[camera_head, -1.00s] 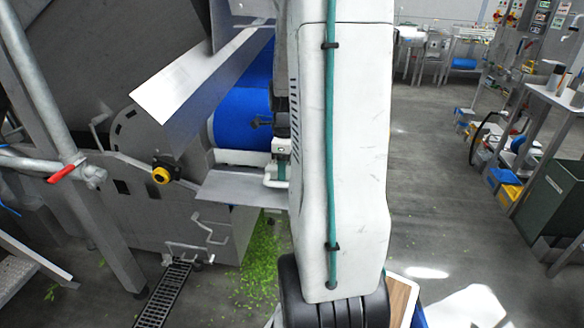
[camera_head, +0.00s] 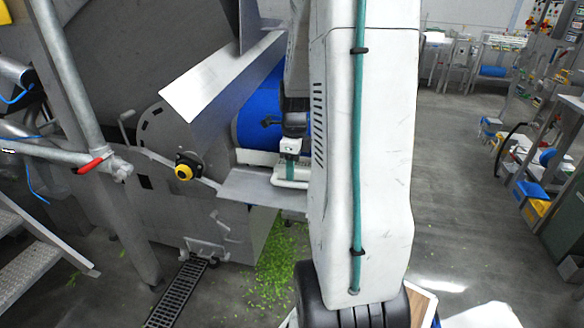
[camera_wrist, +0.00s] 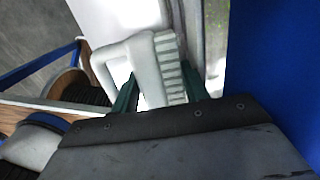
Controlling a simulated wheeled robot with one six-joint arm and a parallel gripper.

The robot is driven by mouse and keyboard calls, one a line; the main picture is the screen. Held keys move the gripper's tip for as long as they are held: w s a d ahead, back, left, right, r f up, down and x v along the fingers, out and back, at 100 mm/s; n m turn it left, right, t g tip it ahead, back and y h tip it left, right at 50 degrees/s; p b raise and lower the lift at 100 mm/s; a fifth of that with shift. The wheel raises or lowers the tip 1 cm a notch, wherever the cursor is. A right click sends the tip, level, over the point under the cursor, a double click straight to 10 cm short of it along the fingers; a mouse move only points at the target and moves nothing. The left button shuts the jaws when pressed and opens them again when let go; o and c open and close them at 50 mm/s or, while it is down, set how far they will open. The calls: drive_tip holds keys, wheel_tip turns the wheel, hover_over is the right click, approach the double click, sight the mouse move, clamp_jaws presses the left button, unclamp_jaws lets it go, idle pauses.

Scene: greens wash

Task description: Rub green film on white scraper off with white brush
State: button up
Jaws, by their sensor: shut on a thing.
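My gripper (camera_head: 290,168) is shut on the white brush (camera_head: 289,184), in front of the blue belt roller (camera_head: 259,108). In the wrist view the brush (camera_wrist: 145,68) sits between the green fingers (camera_wrist: 158,92), its ribbed bristle side facing the belt. The white scraper (camera_head: 254,157) is a pale bar under the roller, its right part hidden by my gripper and arm. In the wrist view a pale strip (camera_wrist: 193,35), probably the scraper, has a greenish edge beside the belt. I cannot tell whether the brush touches it, nor how much film there is.
A metal ledge (camera_head: 248,189) juts out below the scraper, close to the brush. A sloping metal plate (camera_head: 215,78) and a yellow knob (camera_head: 184,171) are to the left. Green scraps (camera_head: 277,265) and a drain grate (camera_head: 178,292) are on the floor. Open floor lies right.

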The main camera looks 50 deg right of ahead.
drive_tip(key=shift+s+d, duration=0.3)
drive_tip(key=shift+s, duration=0.55)
drive_tip(key=shift+s+d, duration=0.3)
drive_tip(key=shift+s, duration=0.5)
drive_tip(key=shift+s+d, duration=0.75)
drive_tip(key=shift+s, duration=1)
drive_tip(key=shift+s+d, duration=0.75)
drive_tip(key=shift+s, duration=0.95)
drive_tip(key=shift+s+d, duration=0.75)
drive_tip(key=shift+s, duration=1)
drive_tip(key=shift+w+a, duration=0.3)
drive_tip(key=shift+w, duration=0.3)
drive_tip(key=shift+w+a, duration=0.25)
drive_tip(key=shift+w, duration=0.35)
drive_tip(key=shift+w+a, duration=0.3)
drive_tip(key=shift+w, duration=0.3)
drive_tip(key=shift+w+a, duration=0.3)
drive_tip(key=shift+w, duration=0.65)
drive_tip(key=shift+w+a, duration=0.3)
drive_tip(key=shift+w, duration=0.65)
drive_tip(key=shift+w+a, duration=0.5)
drive_tip(key=shift+w, duration=0.65)
drive_tip(key=shift+w+a, duration=0.45)
drive_tip(key=shift+w, duration=0.65)
drive_tip(key=shift+w+a, duration=0.5)
drive_tip(key=shift+w, duration=0.65)
